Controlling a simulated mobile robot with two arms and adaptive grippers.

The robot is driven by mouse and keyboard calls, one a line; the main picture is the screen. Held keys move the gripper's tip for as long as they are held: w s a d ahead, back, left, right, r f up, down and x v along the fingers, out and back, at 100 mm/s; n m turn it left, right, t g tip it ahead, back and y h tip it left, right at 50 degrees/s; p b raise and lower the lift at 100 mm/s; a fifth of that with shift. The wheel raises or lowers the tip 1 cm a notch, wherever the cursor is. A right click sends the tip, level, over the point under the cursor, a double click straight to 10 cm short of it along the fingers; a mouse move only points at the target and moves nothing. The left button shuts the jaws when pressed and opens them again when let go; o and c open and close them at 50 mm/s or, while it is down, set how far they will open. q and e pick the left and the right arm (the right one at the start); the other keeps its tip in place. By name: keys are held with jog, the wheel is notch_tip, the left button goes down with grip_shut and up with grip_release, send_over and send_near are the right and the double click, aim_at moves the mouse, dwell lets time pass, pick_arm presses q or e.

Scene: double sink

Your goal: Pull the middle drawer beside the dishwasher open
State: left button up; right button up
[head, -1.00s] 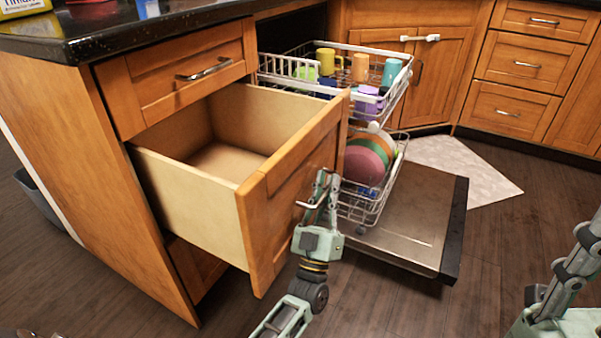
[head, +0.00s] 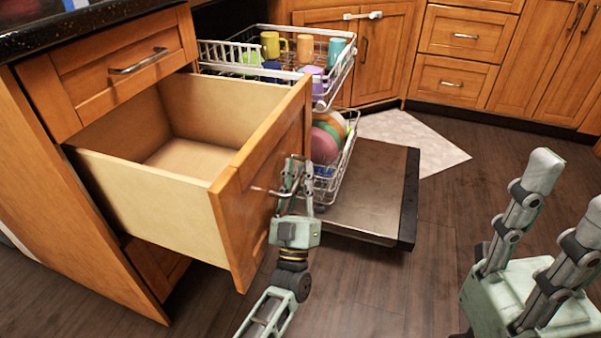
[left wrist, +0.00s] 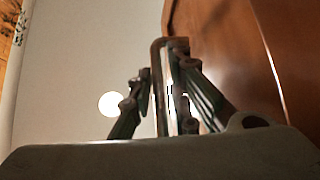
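The middle drawer (head: 165,205) stands far out of the cabinet beside the dishwasher, its empty, pale inside in view. Its wooden front (head: 262,190) faces right. My left gripper (head: 291,183) is at that front, with its fingers closed around the metal bar handle (head: 268,191). In the left wrist view the handle (left wrist: 157,75) runs between the fingers of the left gripper (left wrist: 163,85), beside the brown drawer front (left wrist: 225,55). My right gripper (head: 565,185) is at the right edge, its two fingers spread apart and empty.
The dishwasher door (head: 365,190) lies lowered behind the drawer. Its upper rack (head: 335,85) holds cups and its lower rack (head: 340,165) holds plates; both are pulled out. The closed top drawer (head: 110,75) is above. Dark floor (head: 400,285) is clear between my arms.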

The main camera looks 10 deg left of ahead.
pick_arm(q)
jog(key=v, duration=1.2)
dwell(0.4)
